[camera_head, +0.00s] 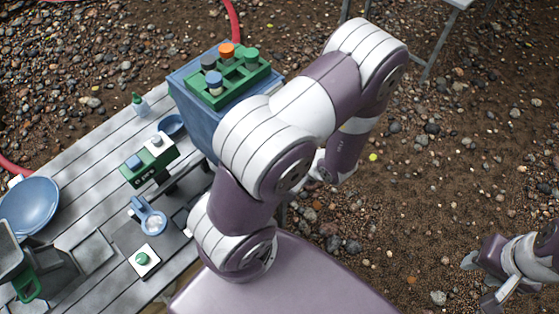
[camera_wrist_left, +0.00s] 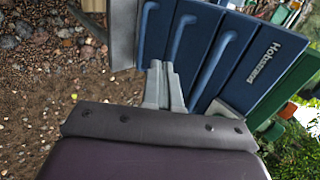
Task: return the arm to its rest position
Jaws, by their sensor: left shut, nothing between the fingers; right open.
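My left arm (camera_head: 300,105), white and mauve, is bent in the middle of the head view, its elbow high and its forearm reaching down on the far side. Its gripper is hidden or cut off there by the arm itself. In the left wrist view my left gripper (camera_wrist_left: 164,85) shows two grey fingers together, shut and empty, in front of a blue ribbed case (camera_wrist_left: 225,55) with white lettering. I cannot tell whether they touch it. My right gripper (camera_head: 482,281) is open and empty at the lower right of the head view, over the gravel.
A grey plank table (camera_head: 85,155) on the left holds a blue plate (camera_head: 30,205), a green-and-white device (camera_head: 148,162) and a small scale-like item. A blue box (camera_head: 192,112) with a green rack (camera_head: 240,78) of capped jars stands close left of my left arm. Gravel on the right is mostly clear.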

